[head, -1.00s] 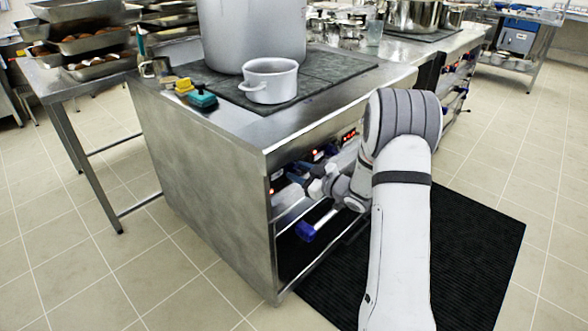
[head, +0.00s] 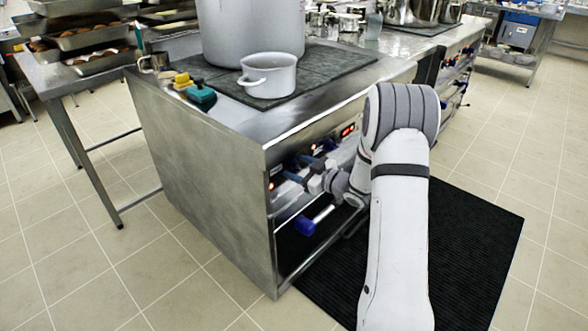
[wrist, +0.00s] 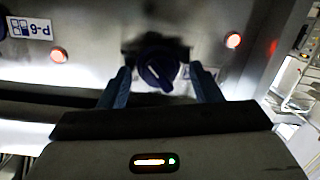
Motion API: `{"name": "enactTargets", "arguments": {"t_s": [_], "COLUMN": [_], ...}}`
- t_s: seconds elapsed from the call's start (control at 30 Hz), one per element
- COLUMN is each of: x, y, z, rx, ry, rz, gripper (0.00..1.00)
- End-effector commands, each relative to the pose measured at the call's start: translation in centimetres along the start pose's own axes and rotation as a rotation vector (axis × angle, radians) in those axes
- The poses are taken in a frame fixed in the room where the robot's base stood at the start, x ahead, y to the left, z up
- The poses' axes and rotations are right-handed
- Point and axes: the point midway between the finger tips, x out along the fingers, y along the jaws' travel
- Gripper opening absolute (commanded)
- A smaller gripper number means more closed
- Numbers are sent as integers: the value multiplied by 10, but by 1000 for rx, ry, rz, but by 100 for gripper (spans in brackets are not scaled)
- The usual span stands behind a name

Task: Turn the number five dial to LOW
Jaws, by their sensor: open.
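A dark blue dial (wrist: 158,68) sits on the metal control panel (wrist: 110,25) in the wrist view. My gripper (wrist: 160,76) is open, with one blue finger on each side of the dial. I cannot tell whether the fingers touch it. A pale mark shows on the dial, pointing towards the lower right of the picture. The label behind the dial is mostly hidden, so its number and settings cannot be read. In the head view my gripper (head: 306,180) is at the stove front, and the dial there cannot be made out.
An upside-down label (wrist: 30,27) reads P-6, beside part of another dial (wrist: 2,25). Red lights (wrist: 58,55) glow on the panel. In the head view, a blue-ended bar (head: 305,226) sticks out below my gripper. A small pot (head: 268,77) stands on the stove top.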

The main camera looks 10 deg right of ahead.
Motion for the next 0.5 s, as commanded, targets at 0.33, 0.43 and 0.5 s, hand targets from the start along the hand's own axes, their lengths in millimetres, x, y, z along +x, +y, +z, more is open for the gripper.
{"name": "enactTargets", "arguments": {"t_s": [0.33, 0.43, 0.5], "x": [-14, -31, -44], "y": [2, 1, 2], "z": [-2, -2, -2], "rx": [0, 1, 1], "ry": [1, 0, 1], "rz": [4, 4, 4], "gripper": [58, 58, 58]}}
